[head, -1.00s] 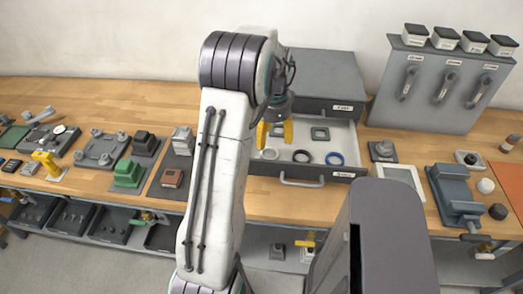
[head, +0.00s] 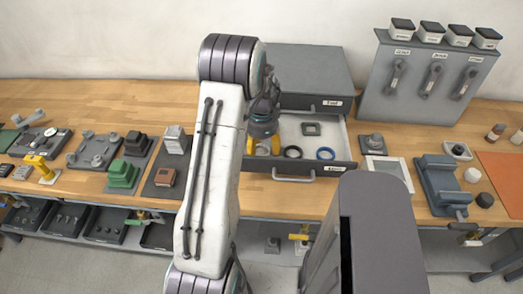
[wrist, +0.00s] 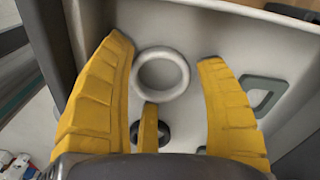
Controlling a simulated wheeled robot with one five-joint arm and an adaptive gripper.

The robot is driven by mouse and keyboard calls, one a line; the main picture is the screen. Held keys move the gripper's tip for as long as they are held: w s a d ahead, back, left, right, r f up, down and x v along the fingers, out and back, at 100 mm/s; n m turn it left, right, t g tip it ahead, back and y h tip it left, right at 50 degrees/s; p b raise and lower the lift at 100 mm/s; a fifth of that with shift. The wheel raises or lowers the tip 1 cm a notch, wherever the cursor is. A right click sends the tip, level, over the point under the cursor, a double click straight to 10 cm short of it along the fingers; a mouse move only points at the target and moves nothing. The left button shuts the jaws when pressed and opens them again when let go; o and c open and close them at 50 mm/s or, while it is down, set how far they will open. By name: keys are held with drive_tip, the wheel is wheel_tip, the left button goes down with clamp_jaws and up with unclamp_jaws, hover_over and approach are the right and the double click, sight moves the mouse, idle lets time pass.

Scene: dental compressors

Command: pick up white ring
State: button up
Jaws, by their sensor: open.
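The white ring (wrist: 138,75) lies flat on the light floor of the open drawer (head: 340,142). In the wrist view it sits between the tips of my yellow fingers, nearer the left one. My gripper (wrist: 165,60) is open and empty, pointing down into the drawer above the ring. I cannot tell the exact height gap. In the head view my gripper (head: 262,148) is over the left part of the drawer, and I cannot make out the white ring there behind it.
The grey cabinet (head: 305,70) stands behind. Drawer walls bound the space around my fingers.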

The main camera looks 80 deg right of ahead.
drive_tip(key=shift+c, duration=0.4)
drive_tip(key=c, duration=0.5)
drive_tip(key=shift+r, duration=0.1)
drive_tip(key=shift+c, duration=0.2)
